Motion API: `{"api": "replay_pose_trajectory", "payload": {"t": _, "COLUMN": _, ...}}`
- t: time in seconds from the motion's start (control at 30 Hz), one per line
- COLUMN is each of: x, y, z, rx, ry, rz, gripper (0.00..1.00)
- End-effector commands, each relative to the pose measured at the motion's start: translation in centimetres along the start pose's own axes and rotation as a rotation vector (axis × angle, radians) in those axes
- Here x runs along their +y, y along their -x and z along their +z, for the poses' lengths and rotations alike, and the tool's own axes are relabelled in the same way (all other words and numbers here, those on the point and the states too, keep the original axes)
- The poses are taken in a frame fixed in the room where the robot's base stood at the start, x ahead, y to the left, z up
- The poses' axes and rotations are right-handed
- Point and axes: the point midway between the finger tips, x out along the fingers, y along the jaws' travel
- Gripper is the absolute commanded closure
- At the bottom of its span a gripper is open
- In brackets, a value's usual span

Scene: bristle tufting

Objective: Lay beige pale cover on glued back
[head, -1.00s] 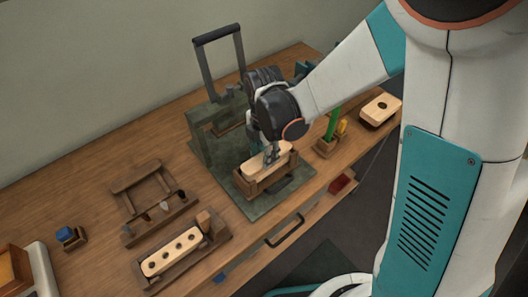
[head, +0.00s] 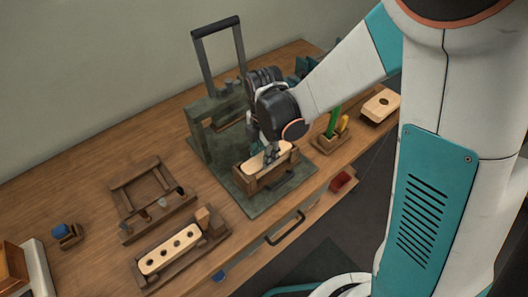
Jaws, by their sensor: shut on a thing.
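A beige pale cover (head: 256,163) lies at the top of a brown wooden cradle (head: 262,181) on the green press base. My gripper (head: 271,157) points down at it from above and is shut on it. The fingertips are small here and partly hidden by my wrist. The glued back is hidden; I cannot tell whether the cover touches it. Another pale block with a dark hole (head: 381,105) lies at the table's right.
The green press (head: 207,150) with its tall dark handle (head: 218,55) stands behind the cradle. A pale block with several holes (head: 170,249) sits in a wooden fixture at front left. A tool rack (head: 152,205) is behind it. A small holder with green and yellow items (head: 334,139) stands right.

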Motion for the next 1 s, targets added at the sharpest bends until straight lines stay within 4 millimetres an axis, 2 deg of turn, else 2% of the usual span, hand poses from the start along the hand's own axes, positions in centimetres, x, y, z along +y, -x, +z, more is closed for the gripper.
{"api": "replay_pose_trajectory", "payload": {"t": 0.83, "x": 0.0, "y": -0.95, "z": 0.0, "rx": 0.0, "ry": 0.0, "rz": 0.0, "gripper": 0.86}}
{"api": "replay_pose_trajectory", "payload": {"t": 0.87, "x": 0.0, "y": -0.89, "z": 0.0, "rx": 0.0, "ry": 0.0, "rz": 0.0, "gripper": 0.55}}
{"api": "replay_pose_trajectory", "payload": {"t": 0.93, "x": 0.0, "y": -0.87, "z": 0.0, "rx": 0.0, "ry": 0.0, "rz": 0.0, "gripper": 0.4}}
{"api": "replay_pose_trajectory", "payload": {"t": 1.0, "x": 0.0, "y": -0.86, "z": 0.0, "rx": 0.0, "ry": 0.0, "rz": 0.0, "gripper": 0.39}}
